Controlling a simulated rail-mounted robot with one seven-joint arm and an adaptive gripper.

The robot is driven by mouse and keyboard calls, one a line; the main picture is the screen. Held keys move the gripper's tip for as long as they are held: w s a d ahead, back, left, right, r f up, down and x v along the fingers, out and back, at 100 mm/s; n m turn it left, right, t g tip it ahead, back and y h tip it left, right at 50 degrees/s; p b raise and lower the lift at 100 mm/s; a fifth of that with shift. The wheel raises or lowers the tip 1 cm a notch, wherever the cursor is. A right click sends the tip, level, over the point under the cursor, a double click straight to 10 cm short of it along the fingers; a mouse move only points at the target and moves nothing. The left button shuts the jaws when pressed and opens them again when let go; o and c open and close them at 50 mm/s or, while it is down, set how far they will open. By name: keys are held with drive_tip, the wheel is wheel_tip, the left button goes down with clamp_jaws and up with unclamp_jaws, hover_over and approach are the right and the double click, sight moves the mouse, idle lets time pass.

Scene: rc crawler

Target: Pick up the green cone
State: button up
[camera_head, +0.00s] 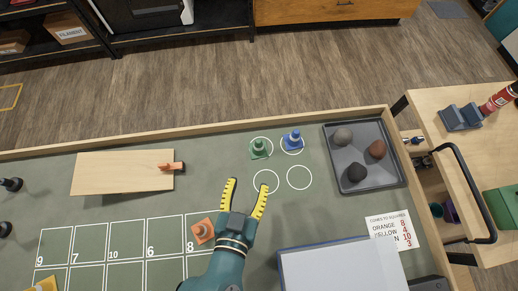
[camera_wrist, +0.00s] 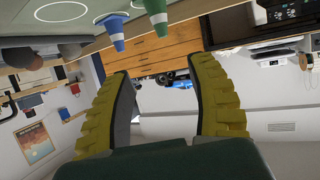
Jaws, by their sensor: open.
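The green cone (camera_head: 259,149) stands upright in a white circle near the table's far edge in the head view. In the wrist view the green cone (camera_wrist: 156,14) shows at the top edge, partly cut off and upside down. My gripper (camera_head: 246,187) is open and empty, nearer than the green cone, with its two yellow fingers pointing toward the back. In the wrist view the gripper (camera_wrist: 168,75) has its fingers wide apart, with nothing between them. The blue cone (camera_head: 292,140) stands just right of the green cone, and it also shows in the wrist view (camera_wrist: 114,30).
An orange cone (camera_head: 203,231) is just left of my gripper on the numbered grid. A grey tray (camera_head: 398,181) with three rocks is at the right. A wooden board (camera_head: 105,173) with an orange item lies left. Two empty circles (camera_head: 299,178) lie before the cones. A raised rim (camera_head: 200,133) borders the table.

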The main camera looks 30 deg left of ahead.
approach(258, 145)
drive_tip(key=x, duration=0.5)
drive_tip(key=shift+w+d+r+p, duration=0.1)
drive_tip(key=shift+w+r+p, duration=0.15)
drive_tip(key=shift+w+p, duration=0.15)
drive_tip(key=x, duration=0.5)
drive_tip(key=shift+w+a+f, duration=0.1)
drive_tip(key=shift+a+f, duration=0.1)
drive_tip(key=shift+f, duration=0.15)
clamp_jaws()
